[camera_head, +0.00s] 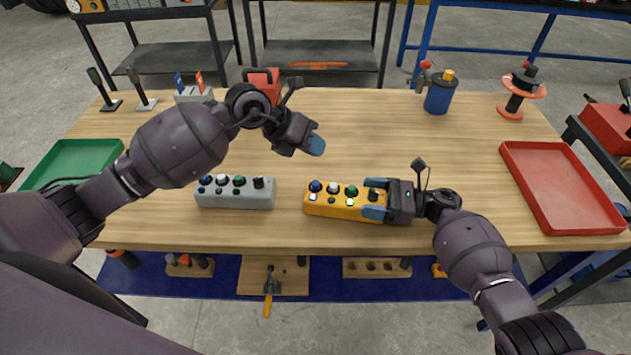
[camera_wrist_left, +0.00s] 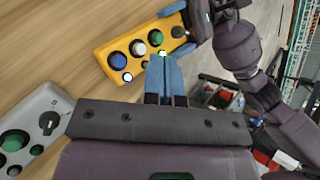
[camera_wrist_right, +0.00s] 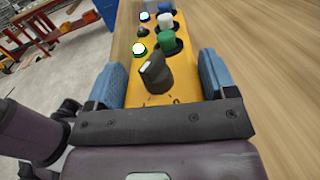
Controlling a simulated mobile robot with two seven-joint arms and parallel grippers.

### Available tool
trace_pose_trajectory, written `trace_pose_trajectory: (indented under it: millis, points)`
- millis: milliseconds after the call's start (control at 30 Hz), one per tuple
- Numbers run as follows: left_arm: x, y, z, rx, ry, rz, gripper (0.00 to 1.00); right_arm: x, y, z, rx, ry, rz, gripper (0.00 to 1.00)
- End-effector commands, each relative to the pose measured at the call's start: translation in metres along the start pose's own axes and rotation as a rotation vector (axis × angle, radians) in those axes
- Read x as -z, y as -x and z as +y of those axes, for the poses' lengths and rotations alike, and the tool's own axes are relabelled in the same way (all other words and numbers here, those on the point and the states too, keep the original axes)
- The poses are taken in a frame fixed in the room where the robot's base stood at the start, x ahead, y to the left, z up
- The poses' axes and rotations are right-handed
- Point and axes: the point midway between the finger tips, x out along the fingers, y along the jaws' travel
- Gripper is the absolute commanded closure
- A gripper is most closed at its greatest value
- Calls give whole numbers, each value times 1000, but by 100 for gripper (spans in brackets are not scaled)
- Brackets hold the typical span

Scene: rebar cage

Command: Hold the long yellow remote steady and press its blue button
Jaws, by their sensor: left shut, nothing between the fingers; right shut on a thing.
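The long yellow remote (camera_head: 343,207) lies on the table right of centre, with blue, white and green buttons, smaller buttons and a black knob on top. Its blue button (camera_head: 315,186) is at the left end; it also shows in the left wrist view (camera_wrist_left: 118,61). My right gripper (camera_head: 375,199) is shut on the remote's right end, a blue finger on each long side; in the right wrist view the knob (camera_wrist_right: 156,75) sits between the fingers. My left gripper (camera_head: 315,145) is shut and empty, raised above the table behind the remote.
A grey button box (camera_head: 235,194) lies left of the yellow remote. A green tray (camera_head: 74,163) is at the left edge and a red tray (camera_head: 560,187) at the right. A blue can (camera_head: 440,95) and a red-ringed stand (camera_head: 517,92) stand at the back right. The table's middle is clear.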

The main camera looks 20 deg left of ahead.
Motion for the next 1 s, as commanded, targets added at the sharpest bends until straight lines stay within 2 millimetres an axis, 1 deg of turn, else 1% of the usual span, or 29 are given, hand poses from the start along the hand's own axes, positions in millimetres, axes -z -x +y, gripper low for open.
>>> trace_pose_trajectory:
  millis: [300,500,700,1000]
  points:
    - [20,-27,20,0,3,1,100,1,0,0,0,-3,1,60]
    - [29,-40,30,0,1,1,100,2,0,0,0,-3,1,60]
    - [34,-47,34,0,0,1,100,2,0,0,0,-3,1,60]
    - [34,-48,35,0,0,0,100,2,0,0,0,-3,1,60]
